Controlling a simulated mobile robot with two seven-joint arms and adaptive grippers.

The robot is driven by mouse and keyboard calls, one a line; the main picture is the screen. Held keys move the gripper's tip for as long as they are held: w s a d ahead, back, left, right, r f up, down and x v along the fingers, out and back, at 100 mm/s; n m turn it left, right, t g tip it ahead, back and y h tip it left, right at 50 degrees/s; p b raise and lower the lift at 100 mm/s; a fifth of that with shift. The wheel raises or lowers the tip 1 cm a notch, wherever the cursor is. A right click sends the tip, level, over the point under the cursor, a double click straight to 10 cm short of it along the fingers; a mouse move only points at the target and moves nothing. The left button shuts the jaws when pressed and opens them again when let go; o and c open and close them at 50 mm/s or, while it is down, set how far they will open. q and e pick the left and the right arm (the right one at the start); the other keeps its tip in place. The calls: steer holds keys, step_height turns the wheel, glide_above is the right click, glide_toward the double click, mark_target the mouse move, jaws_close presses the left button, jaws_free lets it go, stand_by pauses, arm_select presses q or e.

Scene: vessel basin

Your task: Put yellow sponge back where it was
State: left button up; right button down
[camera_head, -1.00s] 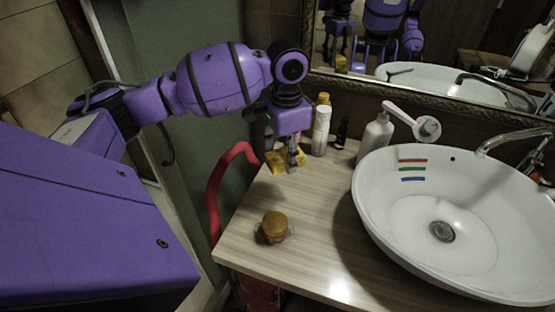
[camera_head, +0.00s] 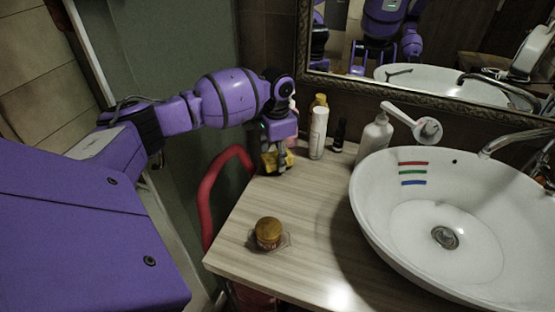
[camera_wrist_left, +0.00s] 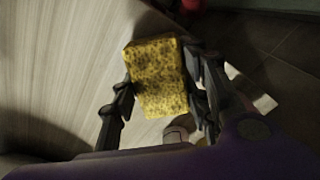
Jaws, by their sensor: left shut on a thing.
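The yellow sponge (camera_head: 287,159) is at the far left corner of the wooden counter (camera_head: 300,220). My left gripper (camera_head: 277,161) points down there and is shut on it. In the left wrist view the speckled sponge (camera_wrist_left: 158,75) sits between the two dark fingers (camera_wrist_left: 160,92), above the counter's edge. I cannot tell from the head view whether the sponge touches the counter. My right gripper does not show directly in either view.
A white basin (camera_head: 390,215) with red, green and blue marks fills the right. A soap pump bottle (camera_head: 375,138), a white bottle (camera_head: 318,135) and a small dark bottle (camera_head: 339,135) stand at the back. A brown-lidded jar (camera_head: 268,232) stands near the front. A red tube (camera_head: 207,195) curves beside the counter.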

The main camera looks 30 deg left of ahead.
arm_select(q)
steer(key=shift+f, duration=0.5)
steer(key=shift+f, duration=0.1)
steer(key=o, duration=1.2)
